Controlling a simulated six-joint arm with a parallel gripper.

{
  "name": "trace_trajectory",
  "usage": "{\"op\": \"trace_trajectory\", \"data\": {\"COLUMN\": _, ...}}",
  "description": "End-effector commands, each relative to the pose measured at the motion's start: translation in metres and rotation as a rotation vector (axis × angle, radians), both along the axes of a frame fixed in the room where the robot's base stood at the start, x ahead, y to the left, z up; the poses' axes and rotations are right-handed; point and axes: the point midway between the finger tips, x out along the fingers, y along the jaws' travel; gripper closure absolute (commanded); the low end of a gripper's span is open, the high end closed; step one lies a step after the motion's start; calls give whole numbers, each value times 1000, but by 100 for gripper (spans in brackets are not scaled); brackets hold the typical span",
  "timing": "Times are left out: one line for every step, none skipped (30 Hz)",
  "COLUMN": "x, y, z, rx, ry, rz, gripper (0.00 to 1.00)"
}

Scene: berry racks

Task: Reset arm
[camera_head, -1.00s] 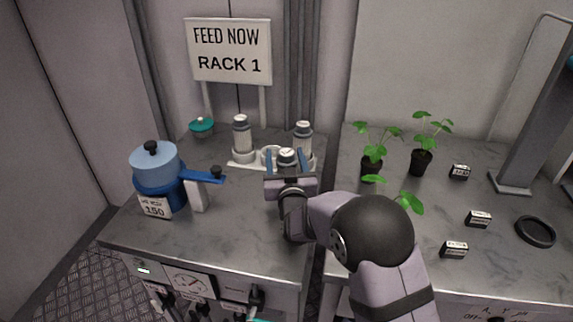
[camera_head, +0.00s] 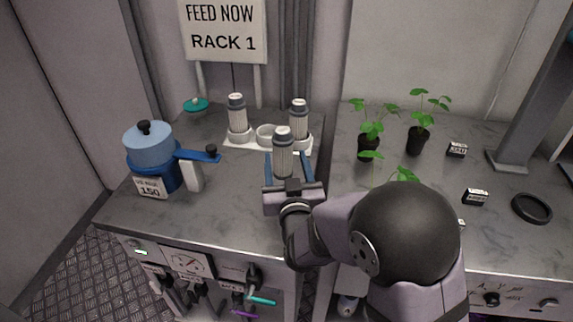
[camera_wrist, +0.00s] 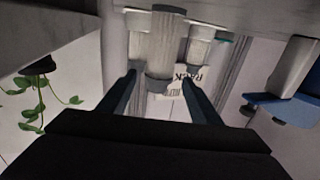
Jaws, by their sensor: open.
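My gripper (camera_head: 287,168) is open at the front of the left counter. Its two blue fingers point toward a ribbed grey cylinder with a white cap (camera_head: 283,152), which stands upright just beyond or between the fingertips; I cannot tell whether they touch. The wrist view is upside down and shows the open fingers (camera_wrist: 158,85) with a grey cylinder (camera_wrist: 165,45) past them. Two similar cylinders stand behind, one at left (camera_head: 238,120) and one at right (camera_head: 299,122), in a white rack (camera_head: 232,145) with an empty-looking round cup (camera_head: 266,133) between them.
A blue pot-like device (camera_head: 150,150) with a handle and a "150" label stands at left. A "FEED NOW RACK 1" sign (camera_head: 222,30) stands behind. Potted plants (camera_head: 420,135), small labelled blocks (camera_head: 475,197) and a black ring (camera_head: 532,208) occupy the right counter. The left counter's front is clear.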

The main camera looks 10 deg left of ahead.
Motion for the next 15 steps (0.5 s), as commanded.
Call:
{"op": "trace_trajectory", "data": {"x": -3, "y": -1, "z": 0, "rx": 0, "ry": -1, "rz": 0, "gripper": 42}}
{"op": "trace_trajectory", "data": {"x": -4, "y": -1, "z": 0, "rx": 0, "ry": -1, "rz": 0, "gripper": 42}}
{"op": "trace_trajectory", "data": {"x": -5, "y": -2, "z": 0, "rx": 0, "ry": -1, "rz": 0, "gripper": 42}}
{"op": "trace_trajectory", "data": {"x": -5, "y": -2, "z": 0, "rx": 0, "ry": -1, "rz": 0, "gripper": 42}}
{"op": "trace_trajectory", "data": {"x": -6, "y": -2, "z": 0, "rx": 0, "ry": -1, "rz": 0, "gripper": 42}}
{"op": "trace_trajectory", "data": {"x": -6, "y": -2, "z": 0, "rx": 0, "ry": 0, "rz": 0, "gripper": 42}}
{"op": "trace_trajectory", "data": {"x": -6, "y": -2, "z": 0, "rx": 0, "ry": 0, "rz": 0, "gripper": 42}}
{"op": "trace_trajectory", "data": {"x": -6, "y": -2, "z": 0, "rx": 0, "ry": 0, "rz": 0, "gripper": 42}}
{"op": "trace_trajectory", "data": {"x": -6, "y": -2, "z": 0, "rx": 0, "ry": 0, "rz": 0, "gripper": 42}}
{"op": "trace_trajectory", "data": {"x": -6, "y": -2, "z": 0, "rx": 0, "ry": 0, "rz": 0, "gripper": 42}}
{"op": "trace_trajectory", "data": {"x": -6, "y": -2, "z": 0, "rx": 0, "ry": 0, "rz": 0, "gripper": 42}}
{"op": "trace_trajectory", "data": {"x": -6, "y": -2, "z": 0, "rx": 0, "ry": 0, "rz": 0, "gripper": 42}}
{"op": "trace_trajectory", "data": {"x": -6, "y": -2, "z": 0, "rx": 0, "ry": 0, "rz": 0, "gripper": 42}}
{"op": "trace_trajectory", "data": {"x": -6, "y": -2, "z": 0, "rx": 0, "ry": 0, "rz": 0, "gripper": 42}}
{"op": "trace_trajectory", "data": {"x": -6, "y": -2, "z": 0, "rx": 0, "ry": 0, "rz": 0, "gripper": 42}}
